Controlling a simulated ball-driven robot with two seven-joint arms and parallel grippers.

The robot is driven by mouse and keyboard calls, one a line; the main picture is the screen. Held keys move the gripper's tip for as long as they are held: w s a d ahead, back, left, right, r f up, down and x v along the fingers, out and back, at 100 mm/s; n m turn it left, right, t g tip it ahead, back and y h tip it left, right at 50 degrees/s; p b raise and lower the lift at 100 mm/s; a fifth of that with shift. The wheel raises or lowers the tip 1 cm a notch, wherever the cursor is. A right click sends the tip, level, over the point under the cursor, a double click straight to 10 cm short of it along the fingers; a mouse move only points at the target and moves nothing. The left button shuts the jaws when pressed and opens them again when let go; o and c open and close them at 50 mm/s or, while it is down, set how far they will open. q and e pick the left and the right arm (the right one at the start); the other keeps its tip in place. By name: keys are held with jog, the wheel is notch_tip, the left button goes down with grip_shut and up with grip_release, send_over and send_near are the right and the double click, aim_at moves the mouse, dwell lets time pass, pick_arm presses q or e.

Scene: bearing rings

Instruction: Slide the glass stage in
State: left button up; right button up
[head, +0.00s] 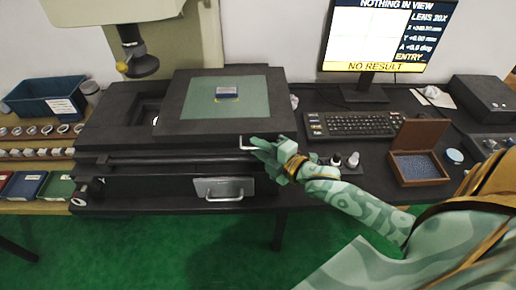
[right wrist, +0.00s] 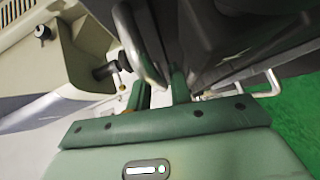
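The glass stage is a dark frame (head: 185,122) around a green glass plate (head: 250,103), on the measuring machine's base. It sits forward and to the right of the lens column. A small grey-blue block (head: 227,92) lies on the glass. A pale handle (head: 247,142) is on the stage's front edge; it also shows in the right wrist view (right wrist: 148,45). My right gripper (head: 259,147) is at this handle. In the right wrist view its green fingers (right wrist: 159,86) lie close on both sides of the handle bar, shut on it. My left gripper is not in view.
The lens (head: 140,65) hangs behind the stage at the left. A lower drawer handle (head: 224,195) is below. Ring racks (head: 38,142) and a blue bin (head: 45,98) are left.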

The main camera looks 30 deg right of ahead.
jog(key=shift+w, duration=0.2)
jog(key=shift+c, duration=0.3)
grip_shut()
jog(key=shift+a, duration=0.1)
jog(key=shift+w+a, duration=0.15)
jog(key=shift+a, duration=0.05)
jog(key=w+a, duration=0.2)
jog(key=a, duration=0.1)
jog(key=w+a+p, duration=0.1)
jog(key=a, duration=0.2)
jog(key=w+a, duration=0.2)
jog(key=a, duration=0.1)
jog(key=shift+w+a, duration=0.2)
jog(key=shift+w, duration=0.15)
jog(key=w+a, duration=0.2)
jog(key=a, duration=0.1)
jog(key=w+a+b, duration=0.1)
jog(key=w+a, duration=0.1)
jog(key=a, duration=0.2)
jog(key=w+a, duration=0.2)
jog(key=a, duration=0.1)
jog(key=shift+w+a, duration=0.3)
jog(key=shift+a, duration=0.1)
